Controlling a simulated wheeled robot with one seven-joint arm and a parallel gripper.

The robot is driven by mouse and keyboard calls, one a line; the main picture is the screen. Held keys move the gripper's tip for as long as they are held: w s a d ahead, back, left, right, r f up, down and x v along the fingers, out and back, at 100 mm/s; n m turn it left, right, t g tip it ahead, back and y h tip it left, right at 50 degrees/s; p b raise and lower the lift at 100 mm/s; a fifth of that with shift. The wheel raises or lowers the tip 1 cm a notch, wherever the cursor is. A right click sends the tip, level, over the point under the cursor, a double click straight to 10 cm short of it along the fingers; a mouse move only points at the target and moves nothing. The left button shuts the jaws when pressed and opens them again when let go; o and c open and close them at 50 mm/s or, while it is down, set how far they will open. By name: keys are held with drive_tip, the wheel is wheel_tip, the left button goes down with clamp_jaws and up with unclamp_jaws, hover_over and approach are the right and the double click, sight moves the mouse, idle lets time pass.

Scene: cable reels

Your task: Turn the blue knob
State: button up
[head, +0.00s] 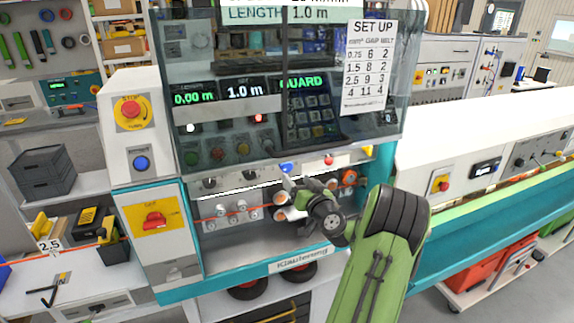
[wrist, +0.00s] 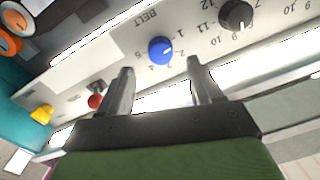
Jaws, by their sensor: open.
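The blue knob (wrist: 160,50) is on a light panel strip with a printed dial and the word BELT, in the wrist view. It also shows in the head view (head: 287,168), just above my gripper. My gripper (wrist: 160,78) is open and empty. In the wrist view its two fingers point toward the panel, and the knob appears between and beyond the fingertips, apart from them. In the head view my gripper (head: 292,188) is in front of the machine, partly hidden by its own wrist.
A black knob (wrist: 236,15) with its own dial is right of the blue one in the wrist view. A red button (wrist: 95,102) and a yellow part (wrist: 41,114) are at left. In the head view a clear guard (head: 350,125) hangs above the strip.

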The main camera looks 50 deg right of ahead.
sight(287, 169)
drive_tip(key=p+x, duration=0.1)
drive_tip(key=x, duration=0.5)
drive_tip(key=shift+w+d+p, duration=0.1)
drive_tip(key=shift+w+p, duration=0.15)
drive_tip(key=shift+p, duration=0.15)
drive_tip(key=c, duration=1)
drive_tip(key=shift+c, duration=0.2)
drive_tip(key=shift+m, duration=0.4)
drive_tip(key=m+b, duration=0.2)
drive_tip(key=m, duration=0.1)
drive_tip(key=shift+m, duration=0.3)
drive_tip(key=m, duration=0.5)
drive_tip(key=shift+m, duration=0.3)
drive_tip(key=m+p, duration=0.1)
drive_tip(key=m, duration=0.4)
drive_tip(key=shift+r+m+p, duration=0.25)
drive_tip(key=shift+m+p, duration=0.05)
drive_tip(key=shift+p, duration=0.1)
drive_tip(key=shift+m+h+p, duration=0.3)
drive_tip(key=shift+m+p, duration=0.9)
drive_tip(key=shift+m, duration=1.1)
drive_tip(key=shift+f, duration=0.1)
